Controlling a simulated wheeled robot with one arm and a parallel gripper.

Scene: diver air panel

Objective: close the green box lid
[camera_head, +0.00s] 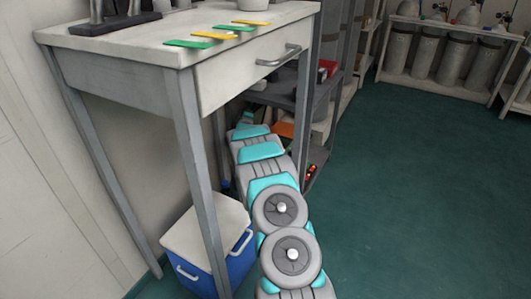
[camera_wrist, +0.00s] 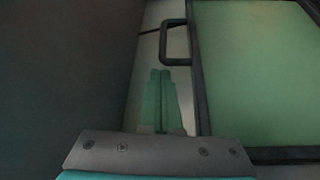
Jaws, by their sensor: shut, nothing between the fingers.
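In the wrist view, a flat pale green panel (camera_wrist: 262,70) with a dark frame fills the right side. It may be the green box lid, but I cannot tell for sure or judge how far open it is. A dark bracket-shaped handle (camera_wrist: 167,42) sticks out from the frame's left side. My gripper (camera_wrist: 160,73) is shut and empty, its two green fingers side by side just below the handle and left of the frame. I cannot tell whether they touch it. In the head view, my arm reaches away past the table, and no green box can be made out there.
A grey-legged table (camera_head: 120,42) with a drawer (camera_head: 250,70) stands left of my arm. Green and yellow cards lie on it. A blue cooler (camera_head: 240,262) with a white lid sits below. Dark shelves (camera_head: 325,98) stand beyond. The floor (camera_head: 420,190) at right is clear.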

